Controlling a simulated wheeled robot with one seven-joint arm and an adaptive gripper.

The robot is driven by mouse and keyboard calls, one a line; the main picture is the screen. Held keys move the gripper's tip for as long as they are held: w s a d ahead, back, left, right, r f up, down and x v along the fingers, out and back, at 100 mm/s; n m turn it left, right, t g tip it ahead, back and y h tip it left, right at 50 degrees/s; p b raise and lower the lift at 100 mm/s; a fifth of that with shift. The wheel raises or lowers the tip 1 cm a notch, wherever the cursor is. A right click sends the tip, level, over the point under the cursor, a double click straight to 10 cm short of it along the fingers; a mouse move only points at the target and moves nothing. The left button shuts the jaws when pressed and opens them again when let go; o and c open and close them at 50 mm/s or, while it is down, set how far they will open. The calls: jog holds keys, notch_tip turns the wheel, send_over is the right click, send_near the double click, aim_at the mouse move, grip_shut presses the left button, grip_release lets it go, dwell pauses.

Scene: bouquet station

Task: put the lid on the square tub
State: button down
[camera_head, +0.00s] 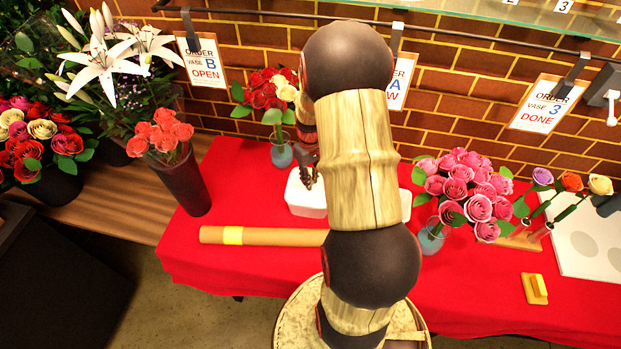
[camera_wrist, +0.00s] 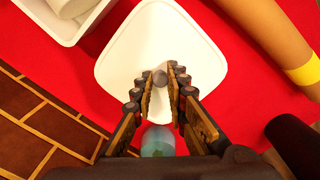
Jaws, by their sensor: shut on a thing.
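The white lid (camera_wrist: 150,35), square with rounded corners, lies below my gripper (camera_wrist: 160,82) in the wrist view. My gripper is shut on its raised handle, which shows a grey round end between the fingertips. In the head view the lid (camera_head: 300,200) is over the red cloth, left of my arm, with my gripper (camera_head: 308,182) above it. A white side shows below its top edge; I cannot tell whether that is the lid or a tub under it. A white open container (camera_wrist: 72,38) with a pale rounded thing inside is beside it; my arm mostly hides it in the head view.
A brown tube with a yellow band (camera_head: 232,236) lies along the front of the table. A glass vase of red roses (camera_head: 281,152) stands close behind the lid. A dark vase (camera_head: 183,185) stands left, a pink rose vase (camera_head: 431,236) right. A yellow block (camera_head: 534,289) lies front right.

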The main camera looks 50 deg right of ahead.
jog(key=c, duration=1.7)
grip_release()
jog(key=shift+o, duration=0.7)
jog(key=o, duration=0.3)
jog(key=shift+o, duration=0.2)
jog(key=shift+r+p, duration=2.55)
jog(key=shift+r, duration=0.95)
jog(key=shift+c, duration=0.5)
grip_shut()
